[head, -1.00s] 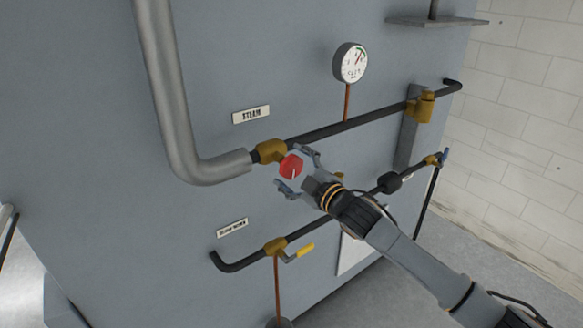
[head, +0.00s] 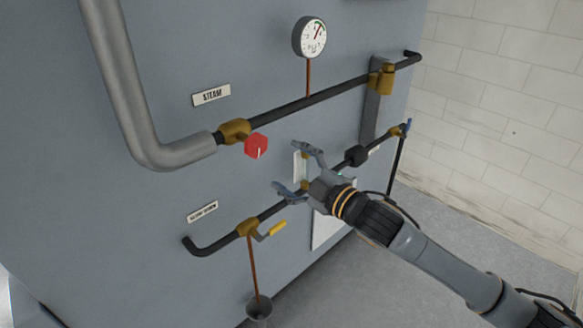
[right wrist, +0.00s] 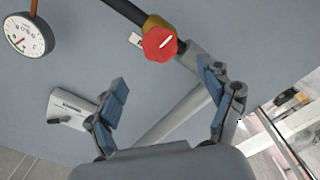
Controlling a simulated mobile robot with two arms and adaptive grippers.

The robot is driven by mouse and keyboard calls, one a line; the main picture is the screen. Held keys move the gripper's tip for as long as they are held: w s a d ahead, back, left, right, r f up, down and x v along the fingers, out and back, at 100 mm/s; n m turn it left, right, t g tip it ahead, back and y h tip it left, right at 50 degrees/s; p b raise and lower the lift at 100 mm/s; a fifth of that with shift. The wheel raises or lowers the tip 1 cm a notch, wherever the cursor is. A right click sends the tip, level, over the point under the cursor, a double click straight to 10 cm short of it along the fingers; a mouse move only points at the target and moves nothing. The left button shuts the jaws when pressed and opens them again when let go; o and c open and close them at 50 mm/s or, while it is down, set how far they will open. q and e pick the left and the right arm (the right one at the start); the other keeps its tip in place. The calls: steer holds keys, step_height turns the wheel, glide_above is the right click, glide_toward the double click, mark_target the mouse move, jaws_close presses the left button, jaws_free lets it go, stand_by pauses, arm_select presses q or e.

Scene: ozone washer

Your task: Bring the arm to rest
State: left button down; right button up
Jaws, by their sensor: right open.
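My right gripper (head: 298,172) is open and empty, in front of the grey washer panel. In the head view it is below and to the right of the red valve knob (head: 256,146), apart from it. The knob sits on a brass valve (head: 234,130) at the end of the grey steam pipe (head: 170,155). In the right wrist view the red knob (right wrist: 160,44) is beyond the spread fingers of the gripper (right wrist: 165,108), with nothing between them. My left gripper is not in view.
A pressure gauge (head: 309,38) stands above the upper black pipe (head: 318,96). A lower pipe with a yellow-handled valve (head: 271,229) runs near my right gripper, with a small funnel (head: 259,308) below. The floor (head: 390,285) at the right is clear.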

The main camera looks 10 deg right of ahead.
steer(key=shift+s+d, duration=0.1)
steer(key=shift+s, duration=0.1)
